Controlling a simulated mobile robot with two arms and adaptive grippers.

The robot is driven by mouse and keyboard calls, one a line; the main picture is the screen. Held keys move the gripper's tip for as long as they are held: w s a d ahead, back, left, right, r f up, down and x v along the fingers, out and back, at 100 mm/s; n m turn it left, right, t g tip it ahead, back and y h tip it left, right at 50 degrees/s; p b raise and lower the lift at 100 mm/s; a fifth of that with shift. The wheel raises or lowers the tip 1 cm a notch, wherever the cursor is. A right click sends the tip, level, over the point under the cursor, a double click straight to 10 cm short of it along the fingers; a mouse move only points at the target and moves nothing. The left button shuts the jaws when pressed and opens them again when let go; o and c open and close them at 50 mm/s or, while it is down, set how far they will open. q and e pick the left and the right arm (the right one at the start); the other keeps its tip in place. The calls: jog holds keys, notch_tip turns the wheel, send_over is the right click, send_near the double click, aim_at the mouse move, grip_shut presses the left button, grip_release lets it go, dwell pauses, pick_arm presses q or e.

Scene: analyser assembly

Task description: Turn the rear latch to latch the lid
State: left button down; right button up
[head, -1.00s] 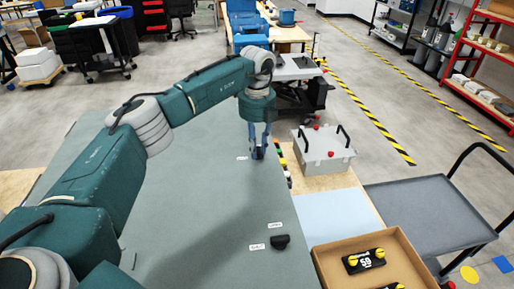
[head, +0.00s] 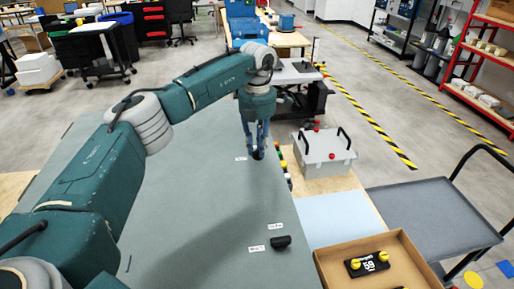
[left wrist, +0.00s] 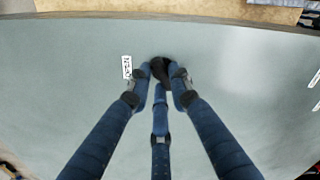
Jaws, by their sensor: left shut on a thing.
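The grey-green lid (head: 200,215) of the analyser spreads below my left arm. The rear latch is a small black knob near the lid's far right part; in the left wrist view the latch (left wrist: 161,68) shows dark between the fingertips, partly hidden by them. My left gripper (head: 256,152) points down and is shut on this latch. In the left wrist view its blue fingers (left wrist: 163,85) close around it. A small white label (left wrist: 127,67) lies beside it. A second black latch (head: 281,242) sits nearer on the lid, with two white labels beside it. My right gripper is not in view.
Right of the lid stand a grey box with black handles (head: 325,158) and a cardboard box (head: 335,272) holding a black part with yellow knobs (head: 367,263). A grey cart (head: 430,210) stands farther right. The lid between the two latches is clear.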

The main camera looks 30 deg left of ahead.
pick_arm(q)
jog(key=m, duration=0.6)
jog(key=shift+w+m, duration=0.15)
jog(key=shift+m, duration=0.15)
dwell(0.3)
jog(key=c, duration=1.6)
grip_release()
jog(key=shift+o, duration=0.2)
notch_tip(320, 180, up, 12)
jog(key=shift+d, duration=0.1)
